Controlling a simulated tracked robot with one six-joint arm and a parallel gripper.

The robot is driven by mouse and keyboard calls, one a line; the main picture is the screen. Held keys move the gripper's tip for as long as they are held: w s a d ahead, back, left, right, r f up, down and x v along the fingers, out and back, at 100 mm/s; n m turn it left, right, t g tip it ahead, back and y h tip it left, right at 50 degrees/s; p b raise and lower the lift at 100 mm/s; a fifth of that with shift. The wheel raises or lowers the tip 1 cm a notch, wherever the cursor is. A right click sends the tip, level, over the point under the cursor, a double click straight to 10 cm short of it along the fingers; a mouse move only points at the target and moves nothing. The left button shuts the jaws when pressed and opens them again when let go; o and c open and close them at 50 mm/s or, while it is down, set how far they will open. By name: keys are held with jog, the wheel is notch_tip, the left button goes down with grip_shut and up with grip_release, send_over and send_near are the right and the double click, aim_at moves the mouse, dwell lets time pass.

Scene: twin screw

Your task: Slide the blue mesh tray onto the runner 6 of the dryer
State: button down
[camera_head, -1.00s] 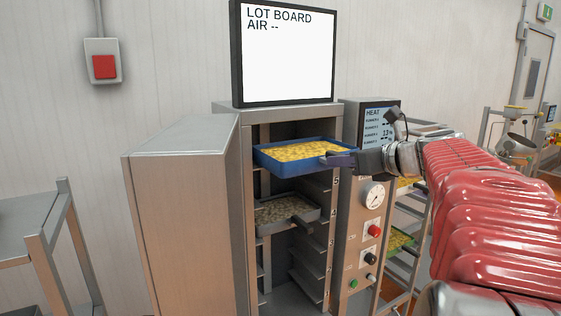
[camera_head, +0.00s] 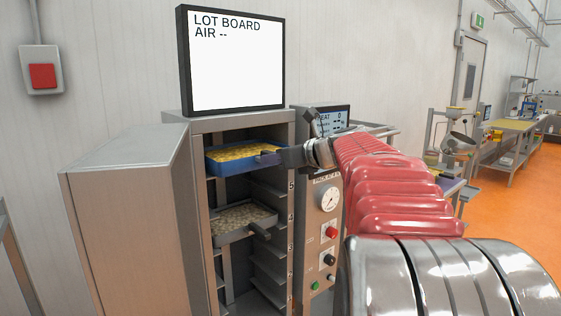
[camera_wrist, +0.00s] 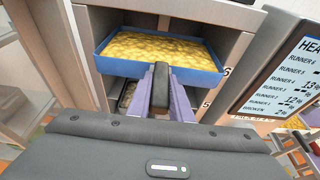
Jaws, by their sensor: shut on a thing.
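The blue tray (camera_head: 226,164) holds yellow pieces (camera_head: 238,152) and is at the top opening of the dryer (camera_head: 185,230). It also shows in the wrist view (camera_wrist: 165,68), partly inside the opening, near the label 6. My gripper (camera_wrist: 160,92) is shut on the tray's dark handle (camera_wrist: 160,85). In the head view my gripper (camera_head: 275,157) reaches the tray from the right. Whether the tray's edges rest on runner 6 is hidden.
A grey tray (camera_head: 243,226) with pale pieces sits lower in the dryer, its handle sticking out. The dryer's open door (camera_head: 125,230) stands at the left. A control panel (camera_head: 325,230) with a gauge is at the right. The lot board (camera_head: 235,60) stands on top.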

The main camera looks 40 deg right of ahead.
aim_at(259, 167)
jog(key=shift+w+a+r, duration=0.1)
jog(key=shift+w, duration=3.7)
jog(key=shift+f, duration=0.5)
jog(key=c, duration=1.5)
grip_release()
jog(key=shift+c, duration=0.2)
jog(key=shift+f, duration=0.15)
jog(key=shift+s, duration=0.1)
jog(key=v, duration=1.3)
jog(key=shift+s, duration=0.3)
